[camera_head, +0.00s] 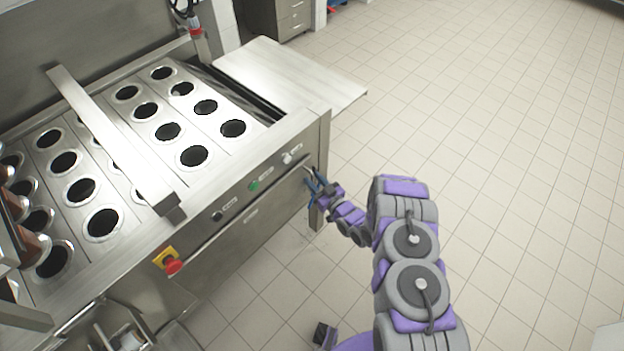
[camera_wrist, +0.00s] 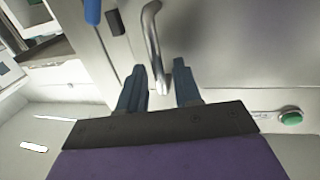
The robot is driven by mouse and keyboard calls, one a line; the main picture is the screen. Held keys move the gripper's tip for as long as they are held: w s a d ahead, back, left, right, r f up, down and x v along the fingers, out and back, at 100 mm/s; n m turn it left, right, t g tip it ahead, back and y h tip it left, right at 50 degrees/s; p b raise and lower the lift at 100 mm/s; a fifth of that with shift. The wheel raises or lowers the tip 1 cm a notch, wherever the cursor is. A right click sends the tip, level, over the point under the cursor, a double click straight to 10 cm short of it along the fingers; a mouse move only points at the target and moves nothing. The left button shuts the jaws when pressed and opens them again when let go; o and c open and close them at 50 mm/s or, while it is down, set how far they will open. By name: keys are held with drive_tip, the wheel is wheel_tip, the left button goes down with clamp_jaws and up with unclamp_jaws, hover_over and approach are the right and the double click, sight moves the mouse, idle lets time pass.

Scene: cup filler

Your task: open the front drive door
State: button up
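The front drive door (camera_head: 252,228) is the steel panel on the machine's front, below the row of buttons; it looks shut. It also fills the upper right of the wrist view (camera_wrist: 235,50). Its bent silver handle (camera_wrist: 152,38) runs down from the top of the wrist view, and its near end lies between my fingertips. My gripper (camera_head: 315,181) is at the right end of the machine front. In the wrist view my gripper (camera_wrist: 160,82) is open, with one blue-grey finger on each side of the handle's end. I cannot tell whether either finger touches it.
A green button (camera_head: 254,186) and a red emergency stop (camera_head: 173,265) sit on the machine front. The cup plate (camera_head: 140,190) with round holes lies above. A steel side table (camera_head: 290,72) juts out behind. The tiled floor at right is clear.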

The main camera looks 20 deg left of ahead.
drive_tip(key=shift+x, duration=0.85)
clamp_jaws()
